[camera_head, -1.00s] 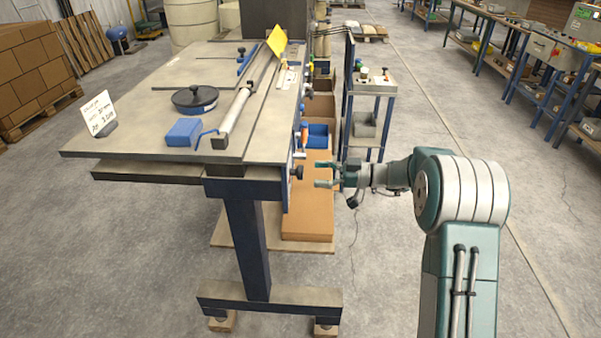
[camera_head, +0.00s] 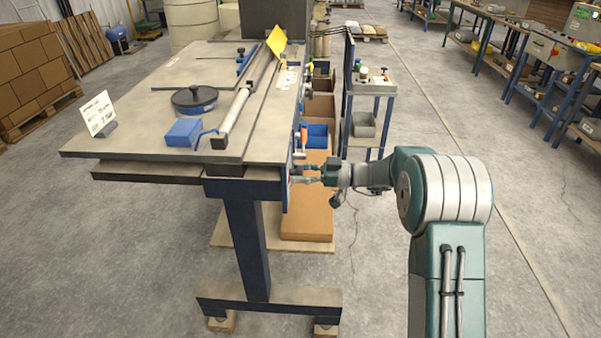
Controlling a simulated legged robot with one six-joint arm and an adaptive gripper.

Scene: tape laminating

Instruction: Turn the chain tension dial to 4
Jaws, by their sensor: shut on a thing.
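The dial is a small dark knob on the right side face of the laminating table (camera_head: 182,88), near its front corner. My gripper (camera_head: 305,174) reaches it from the right, with its green fingers pointing left at the table's side. It is shut on the dial. The fingers hide most of the dial, and its numbers and pointer are too small to read in the head view.
Above the grip, an orange-handled part (camera_head: 304,134) sits on the table's side. Cardboard boxes (camera_head: 308,205) and a blue bin (camera_head: 317,135) lie below and behind. A small cart (camera_head: 371,90) stands further back.

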